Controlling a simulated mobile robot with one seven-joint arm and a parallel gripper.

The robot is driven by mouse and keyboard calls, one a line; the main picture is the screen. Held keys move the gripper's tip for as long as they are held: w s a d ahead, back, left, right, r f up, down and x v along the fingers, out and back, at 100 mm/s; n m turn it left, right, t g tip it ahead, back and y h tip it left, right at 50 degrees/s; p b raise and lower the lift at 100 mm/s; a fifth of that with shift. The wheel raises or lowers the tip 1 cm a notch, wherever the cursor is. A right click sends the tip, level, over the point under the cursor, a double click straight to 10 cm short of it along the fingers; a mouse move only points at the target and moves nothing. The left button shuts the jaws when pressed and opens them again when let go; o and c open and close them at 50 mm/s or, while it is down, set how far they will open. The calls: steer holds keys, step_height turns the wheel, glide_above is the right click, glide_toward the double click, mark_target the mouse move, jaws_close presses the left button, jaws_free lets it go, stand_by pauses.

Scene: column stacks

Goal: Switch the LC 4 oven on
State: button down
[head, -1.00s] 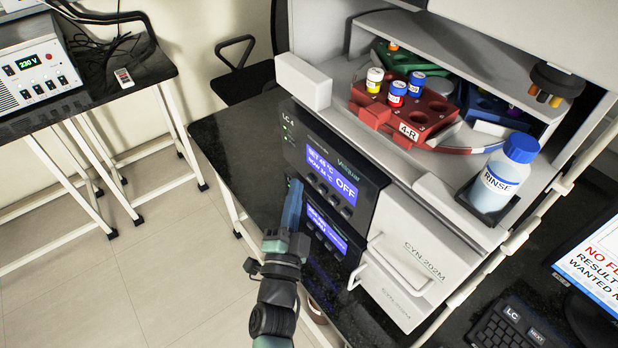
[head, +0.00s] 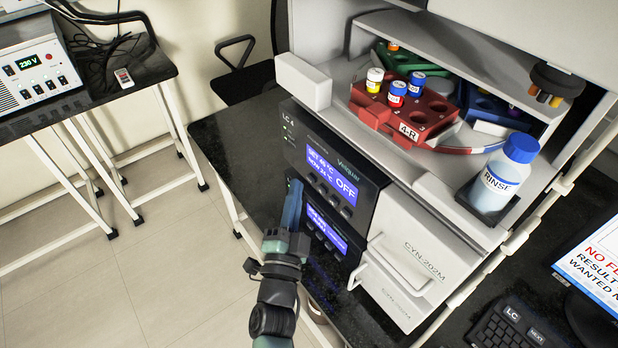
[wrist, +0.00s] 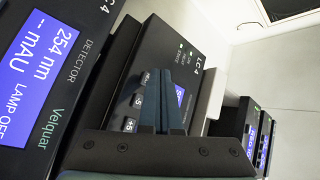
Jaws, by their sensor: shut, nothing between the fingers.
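The LC 4 oven (head: 330,175) is the upper dark unit of the column in the head view. Its blue display shows a set and a current temperature and reads OFF. In the wrist view the oven (wrist: 172,45) is turned sideways, with its label, small indicators and a row of buttons including +5 and -5. My gripper (head: 294,187) is shut and empty, its blue fingers at the lower left of the oven front. In the wrist view the fingers (wrist: 160,80) cover part of the oven's display and buttons. Whether they touch the panel cannot be told.
Below the oven sits a detector (wrist: 50,75) with a LAMP OFF display. White CYN-202M modules (head: 425,255) with handles are beside it. A shelf above holds a red vial rack (head: 375,115) and a rinse bottle (head: 505,175). Open floor lies to the left.

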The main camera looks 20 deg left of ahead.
steer(key=shift+w+d+b, duration=0.25)
steer(key=shift+w+b, duration=0.1)
steer(key=shift+w+d+b, duration=0.3)
steer(key=shift+b, duration=0.05)
stand_by(0.9)
stand_by(0.3)
steer(key=shift+s+a+p, duration=0.5)
steer(key=shift+s+p, duration=0.1)
steer(key=shift+s, duration=0.1)
